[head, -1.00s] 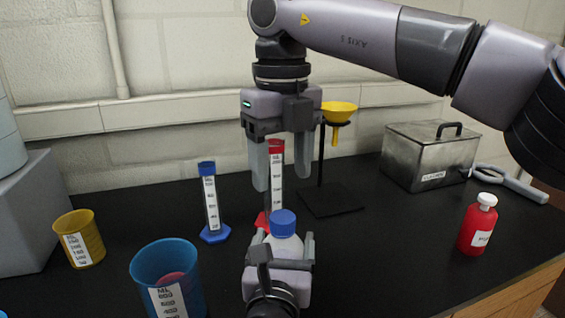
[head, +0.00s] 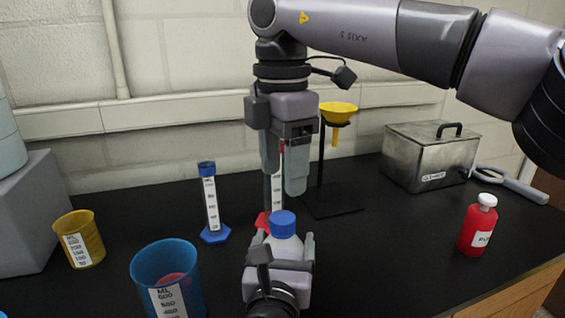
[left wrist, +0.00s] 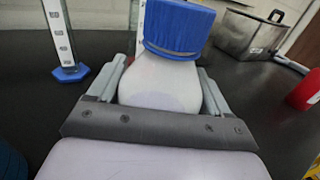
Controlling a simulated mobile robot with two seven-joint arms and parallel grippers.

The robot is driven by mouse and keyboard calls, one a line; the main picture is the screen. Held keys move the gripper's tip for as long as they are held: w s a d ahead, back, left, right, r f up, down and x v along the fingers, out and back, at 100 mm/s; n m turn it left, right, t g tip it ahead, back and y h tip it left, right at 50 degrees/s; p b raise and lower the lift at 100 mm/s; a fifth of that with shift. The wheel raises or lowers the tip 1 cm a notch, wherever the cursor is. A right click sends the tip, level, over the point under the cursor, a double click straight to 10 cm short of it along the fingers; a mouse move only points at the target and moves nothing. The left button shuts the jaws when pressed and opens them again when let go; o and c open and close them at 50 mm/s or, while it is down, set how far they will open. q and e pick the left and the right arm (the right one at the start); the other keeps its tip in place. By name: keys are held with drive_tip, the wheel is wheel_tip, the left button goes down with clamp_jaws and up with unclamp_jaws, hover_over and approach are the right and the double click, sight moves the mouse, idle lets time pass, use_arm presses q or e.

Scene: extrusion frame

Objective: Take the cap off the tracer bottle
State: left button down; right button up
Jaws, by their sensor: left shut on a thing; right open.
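The tracer bottle (head: 285,246) is white with a blue cap (head: 283,223) seated on its top. My left gripper (head: 280,250) is shut on the bottle's body and holds it upright at the front middle. In the left wrist view the bottle (left wrist: 160,82) sits between the two fingers, with the ribbed blue cap (left wrist: 178,28) above it. My right gripper (head: 284,178) is open and empty, fingers pointing down, above the cap and apart from it. The bottle's lower part is hidden behind my left gripper.
A red-based cylinder (head: 262,220) stands close behind the bottle, partly hidden. A blue-based cylinder (head: 211,205), a blue beaker (head: 150,268) and a yellow beaker (head: 90,250) stand left. A funnel stand (head: 335,200), metal box (head: 425,160) and red bottle (head: 475,232) are right.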

sight(282, 217)
drive_tip(key=m, duration=0.6)
drive_tip(key=shift+f+m, duration=0.1)
drive_tip(key=shift+m, duration=0.3)
drive_tip(key=shift+f, duration=3.9)
